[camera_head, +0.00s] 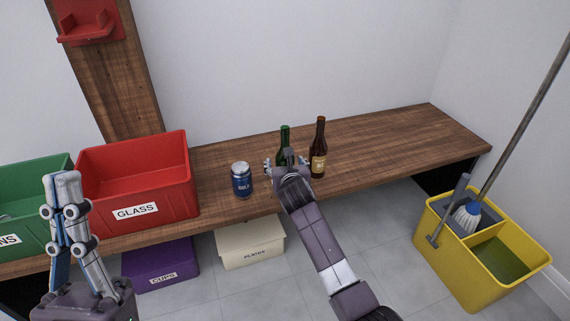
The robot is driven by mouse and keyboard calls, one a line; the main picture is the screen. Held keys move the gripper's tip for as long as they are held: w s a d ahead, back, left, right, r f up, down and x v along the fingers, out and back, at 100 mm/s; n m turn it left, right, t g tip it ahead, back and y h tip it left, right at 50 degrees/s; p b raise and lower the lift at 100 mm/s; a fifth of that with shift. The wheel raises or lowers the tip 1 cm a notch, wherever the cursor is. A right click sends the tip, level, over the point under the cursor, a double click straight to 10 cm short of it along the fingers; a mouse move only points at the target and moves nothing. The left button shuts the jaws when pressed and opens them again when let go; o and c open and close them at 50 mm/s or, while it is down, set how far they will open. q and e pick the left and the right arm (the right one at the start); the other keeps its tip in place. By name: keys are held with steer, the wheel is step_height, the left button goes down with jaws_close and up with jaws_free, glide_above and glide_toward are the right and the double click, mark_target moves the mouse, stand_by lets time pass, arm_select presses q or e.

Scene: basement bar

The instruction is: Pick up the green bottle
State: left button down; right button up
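The green bottle (284,134) stands upright on the wooden bench. Its neck shows above my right gripper, and its lower part is mostly hidden behind the gripper and wrist. My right gripper (285,161) is at the bottle's body, with finger parts showing to its left and right. Whether the fingers touch the bottle is hidden. My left gripper (63,180) points up at the lower left, in front of the bins and far from the bottle. Its fingers look close together and nothing shows between them.
A brown bottle (319,150) stands close right of the green one, and a blue can (241,181) stands to the left. A red GLASS bin (133,178) and a green bin (33,190) are farther left. A yellow mop bucket (470,265) stands at right. The bench's right end is clear.

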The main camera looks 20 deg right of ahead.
steer(key=c, duration=1.2)
steer(key=shift+c, duration=0.8)
steer(key=shift+r, duration=0.1)
